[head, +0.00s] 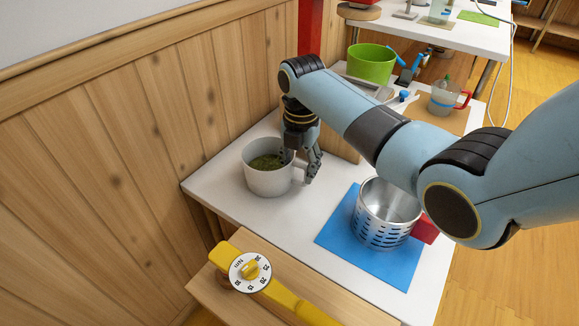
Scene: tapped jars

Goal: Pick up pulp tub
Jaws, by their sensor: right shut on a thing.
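The pulp tub is a white, mug-like tub (268,184) with green matter inside. It stands upright near the wall, at or very near the white table top. My right gripper (300,168) points down at the tub's right side and is shut on it, around its handle or rim. The fingers partly hide that side, so the exact grip point is hard to tell. My left gripper is not in view.
A perforated metal basket (382,232) with a red handle (425,230) stands on a blue mat (338,236). A yellow tool with a dial (250,271) lies in front. A green bowl (371,65) and a clear jug (444,99) are behind. A red post (310,28) rises behind my gripper.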

